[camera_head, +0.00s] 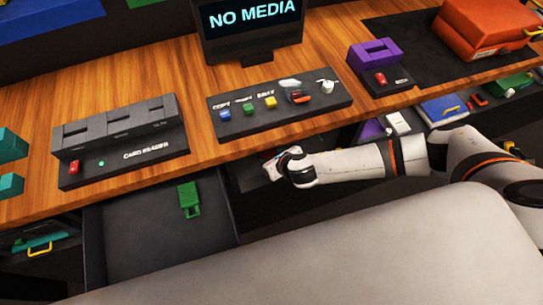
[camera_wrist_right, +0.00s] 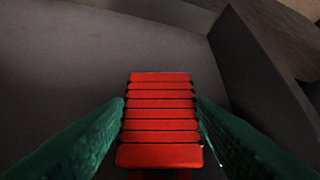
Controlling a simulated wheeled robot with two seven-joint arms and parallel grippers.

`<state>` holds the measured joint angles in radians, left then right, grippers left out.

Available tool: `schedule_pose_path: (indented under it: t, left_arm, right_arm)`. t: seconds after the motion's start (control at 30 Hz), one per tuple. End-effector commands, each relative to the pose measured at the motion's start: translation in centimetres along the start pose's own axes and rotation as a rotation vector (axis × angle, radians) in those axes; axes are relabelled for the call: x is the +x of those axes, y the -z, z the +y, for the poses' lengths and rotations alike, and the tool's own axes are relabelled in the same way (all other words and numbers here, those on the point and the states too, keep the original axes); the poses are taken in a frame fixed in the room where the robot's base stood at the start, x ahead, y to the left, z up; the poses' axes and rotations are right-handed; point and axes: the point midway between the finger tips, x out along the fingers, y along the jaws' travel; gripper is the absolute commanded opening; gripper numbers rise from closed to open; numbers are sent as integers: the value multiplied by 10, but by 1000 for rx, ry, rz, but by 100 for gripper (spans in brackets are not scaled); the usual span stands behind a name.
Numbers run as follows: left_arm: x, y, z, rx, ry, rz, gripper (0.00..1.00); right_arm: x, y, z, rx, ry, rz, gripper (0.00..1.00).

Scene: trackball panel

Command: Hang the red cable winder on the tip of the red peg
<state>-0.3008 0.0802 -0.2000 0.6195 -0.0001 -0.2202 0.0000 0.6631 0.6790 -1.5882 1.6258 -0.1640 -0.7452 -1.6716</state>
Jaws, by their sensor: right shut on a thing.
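In the right wrist view, a red ribbed block (camera_wrist_right: 158,111) lies between the two green fingers of my right gripper (camera_wrist_right: 160,112). The gripper is shut on it. The block is the only red thing there, and I cannot make out a cable winder's shape for sure. In the head view my right gripper (camera_head: 270,168) is just in front of the table edge, right of the open drawer, and its fingertips and load are mostly hidden. I cannot identify a red peg in either view. My left gripper is not in view.
A wooden table (camera_head: 215,147) carries a card reader (camera_head: 120,133), a button panel (camera_head: 240,127), a screen (camera_head: 252,22) and a purple block (camera_head: 375,52). An open grey drawer (camera_head: 140,240) holds a green piece (camera_head: 189,200). More items lie below the table at right.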

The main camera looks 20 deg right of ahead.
Motion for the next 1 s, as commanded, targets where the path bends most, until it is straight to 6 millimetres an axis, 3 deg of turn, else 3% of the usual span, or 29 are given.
schedule_pose_path:
  t: [0.13,0.17,0.3,0.67,0.77,1.0]
  left_arm:
    - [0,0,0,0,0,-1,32]
    - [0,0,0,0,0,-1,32]
    - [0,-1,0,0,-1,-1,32]
    - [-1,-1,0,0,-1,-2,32]
    - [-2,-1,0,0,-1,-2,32]
    - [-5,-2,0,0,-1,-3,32]
  right_arm:
    - [0,0,0,0,0,0,27]
    - [0,0,0,0,0,0,55]
    - [0,0,0,0,-1,0,75]
    - [-5,0,1,0,-2,-1,75]
    - [-18,0,0,0,1,-1,75]
    - [-67,0,1,1,0,-1,75]
